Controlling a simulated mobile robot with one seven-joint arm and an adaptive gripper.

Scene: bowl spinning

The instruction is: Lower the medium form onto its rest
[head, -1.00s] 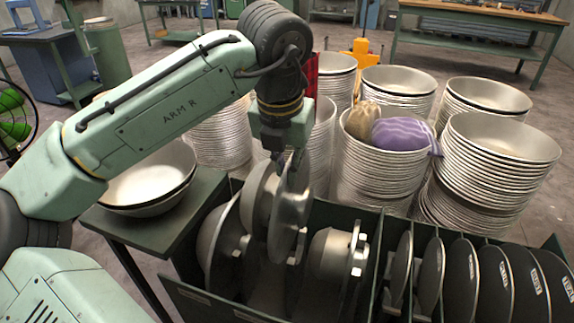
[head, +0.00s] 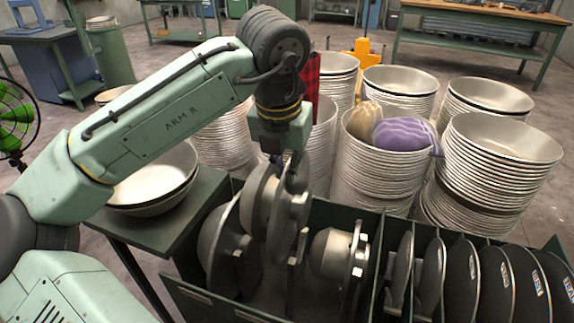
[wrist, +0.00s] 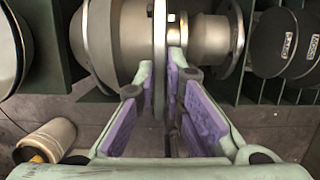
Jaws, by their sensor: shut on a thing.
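The medium form (head: 259,197), a grey metal dome with a round flange, hangs on edge below my gripper (head: 290,178) in the head view. My gripper is shut on the flange; in the wrist view its purple-padded fingers (wrist: 160,65) lie on both sides of the flange edge (wrist: 160,30). The form's lower edge is down between the larger form (head: 215,245) on the left and the smaller form (head: 328,255) on the right. A dark upright bracket (head: 296,278) stands below it in the rack; I cannot tell whether the form touches it.
The green rack (head: 225,309) has discs standing in slots at its right. A bowl (head: 160,185) sits on the side table (head: 185,222). Tall bowl stacks (head: 375,165) stand close behind the rack. Neighbouring forms leave little side room.

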